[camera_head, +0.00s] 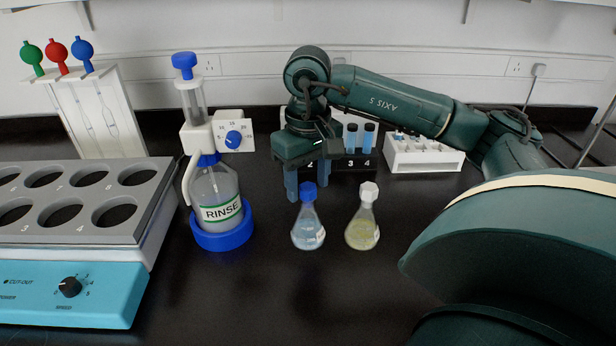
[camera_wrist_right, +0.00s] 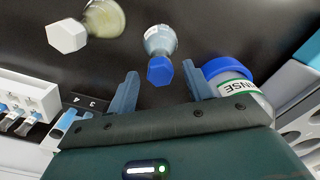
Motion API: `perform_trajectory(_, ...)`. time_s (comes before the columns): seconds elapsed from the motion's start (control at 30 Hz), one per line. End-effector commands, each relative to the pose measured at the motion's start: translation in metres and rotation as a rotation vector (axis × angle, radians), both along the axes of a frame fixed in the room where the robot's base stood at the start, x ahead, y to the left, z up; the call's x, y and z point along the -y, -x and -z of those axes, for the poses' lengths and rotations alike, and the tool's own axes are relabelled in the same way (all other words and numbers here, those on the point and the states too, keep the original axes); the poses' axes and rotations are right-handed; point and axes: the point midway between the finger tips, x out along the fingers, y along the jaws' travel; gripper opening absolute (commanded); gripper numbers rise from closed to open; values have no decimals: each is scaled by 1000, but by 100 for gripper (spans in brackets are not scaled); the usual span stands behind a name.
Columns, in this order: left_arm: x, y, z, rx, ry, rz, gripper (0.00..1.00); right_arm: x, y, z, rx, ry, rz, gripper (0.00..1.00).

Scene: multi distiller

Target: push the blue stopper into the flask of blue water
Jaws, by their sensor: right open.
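The flask of blue water (camera_head: 308,234) stands upright on the black bench in the head view, and it also shows in the wrist view (camera_wrist_right: 160,40). The blue stopper (camera_head: 308,192) sits at the top of its neck; it also shows in the wrist view (camera_wrist_right: 159,71). I cannot tell how deep it sits. My right gripper (camera_head: 306,182) is open and empty, with its fingers pointing down just behind the stopper. In the wrist view the stopper appears between the two fingertips, with no visible contact. My left gripper is not in view.
A flask of yellow liquid (camera_head: 362,234) with a white stopper (camera_head: 369,191) stands close on the right. A RINSE bottle (camera_head: 217,192) in a blue ring stands left. A tube rack (camera_head: 366,163) is behind my gripper. The front bench is clear.

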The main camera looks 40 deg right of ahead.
Motion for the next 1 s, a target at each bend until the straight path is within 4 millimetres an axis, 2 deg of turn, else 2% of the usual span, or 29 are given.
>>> perform_trajectory(0.17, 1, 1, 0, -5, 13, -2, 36, 0, 0, 0, 0, 0, 0, 51)
perform_trajectory(0.23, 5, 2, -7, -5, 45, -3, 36, 0, 0, 0, 0, 0, 0, 51)
perform_trajectory(0.3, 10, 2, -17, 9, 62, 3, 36, 0, -2, -16, 8, -1, 1, 51)
perform_trajectory(0.47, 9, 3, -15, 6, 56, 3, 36, -1, -1, -56, 8, -1, -2, 51)
perform_trajectory(0.5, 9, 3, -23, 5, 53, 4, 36, 0, -1, -70, 7, 0, 0, 51)
perform_trajectory(0.63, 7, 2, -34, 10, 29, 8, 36, 0, -1, -98, 6, 1, 2, 51)
perform_trajectory(0.8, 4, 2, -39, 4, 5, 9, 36, 0, 0, -122, 4, 1, 1, 51)
perform_trajectory(1.0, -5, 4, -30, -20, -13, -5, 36, 0, 0, -132, 1, 0, 1, 51)
